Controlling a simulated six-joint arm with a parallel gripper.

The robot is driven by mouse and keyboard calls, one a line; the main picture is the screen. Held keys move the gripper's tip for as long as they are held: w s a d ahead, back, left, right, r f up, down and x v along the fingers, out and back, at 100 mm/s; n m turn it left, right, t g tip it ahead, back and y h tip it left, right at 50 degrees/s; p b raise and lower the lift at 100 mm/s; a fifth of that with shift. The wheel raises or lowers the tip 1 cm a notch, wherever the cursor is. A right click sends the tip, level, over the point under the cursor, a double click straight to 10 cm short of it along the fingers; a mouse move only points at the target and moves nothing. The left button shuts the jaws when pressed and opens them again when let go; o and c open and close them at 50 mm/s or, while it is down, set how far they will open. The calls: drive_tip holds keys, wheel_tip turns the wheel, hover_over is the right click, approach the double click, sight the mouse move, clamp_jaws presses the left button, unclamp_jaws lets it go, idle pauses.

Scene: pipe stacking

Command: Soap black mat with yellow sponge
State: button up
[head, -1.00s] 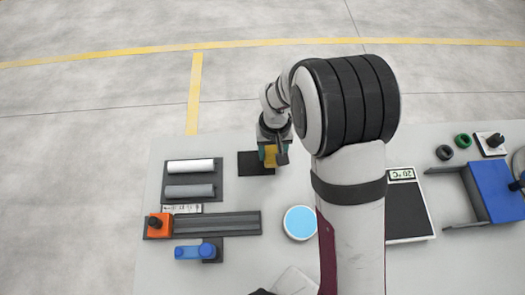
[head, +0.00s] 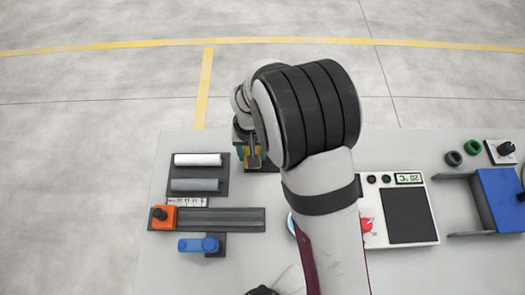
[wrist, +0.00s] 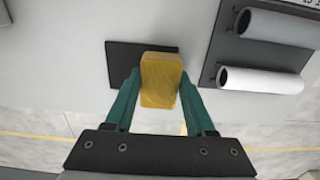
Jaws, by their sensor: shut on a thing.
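The yellow sponge (wrist: 160,85) is clamped between the two teal fingers of my gripper (wrist: 158,100) in the wrist view. The black mat (wrist: 123,58) lies flat on the table, and the sponge overlaps its right part in that view. I cannot tell whether the sponge touches the mat. In the head view my gripper (head: 252,155) is over the mat (head: 269,167), mostly hidden by my arm. Only a dark strip of the mat shows there.
A dark rack with a white pipe (head: 198,160) and a grey pipe (head: 195,184) stands left of the mat. Nearer are an orange block (head: 163,218) and a blue part (head: 198,245). A scale-like device (head: 405,215) and a blue fixture (head: 500,195) are at right.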

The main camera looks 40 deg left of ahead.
drive_tip(key=shift+s+a, duration=0.85)
drive_tip(key=shift+s, duration=0.05)
drive_tip(key=shift+w+d, duration=3.6)
drive_tip(key=shift+f, duration=0.35)
wheel_tip(320, 180, up, 7)
drive_tip(key=shift+r, duration=0.1)
drive_tip(key=w+d+r+m, duration=0.2)
drive_tip(key=w+d+r, duration=0.3)
drive_tip(key=d, duration=0.2)
drive_tip(key=w+d+r+m, duration=0.2)
drive_tip(key=w+d+r, duration=0.3)
drive_tip(key=d, duration=0.3)
drive_tip(key=d+r+m, duration=0.2)
drive_tip(key=d+r, duration=0.3)
drive_tip(key=d, duration=0.3)
drive_tip(key=d+r+m, duration=0.3)
drive_tip(key=d+r, duration=0.2)
drive_tip(key=d, duration=0.3)
